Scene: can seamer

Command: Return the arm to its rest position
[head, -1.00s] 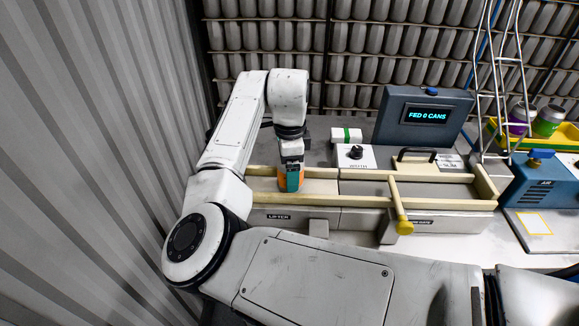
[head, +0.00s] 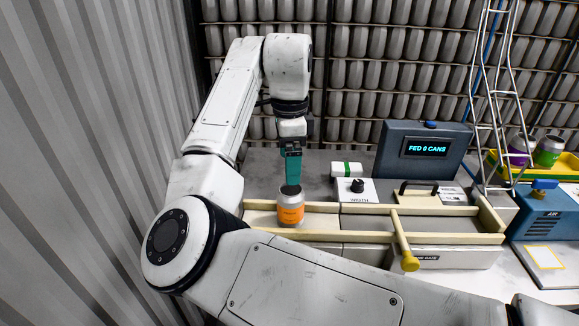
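My gripper (head: 291,183) hangs pointing down at the end of my arm, directly above an orange and silver can (head: 290,212). The can stands upright inside the railed channel (head: 262,205) on the left part of the machine. The teal fingers end at about the can's dark top; I cannot tell whether they touch it. The gap between the fingers is too small to make out, so I cannot tell open from shut.
A display box (head: 425,148) reads "FED 0 CANS". A yellow-knobbed gate lever (head: 408,258) crosses the front rail. A wire chute (head: 491,110) rises at right, near a yellow tray (head: 565,168) with several cans and a blue air unit (head: 547,213). A ridged wall stands close at left.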

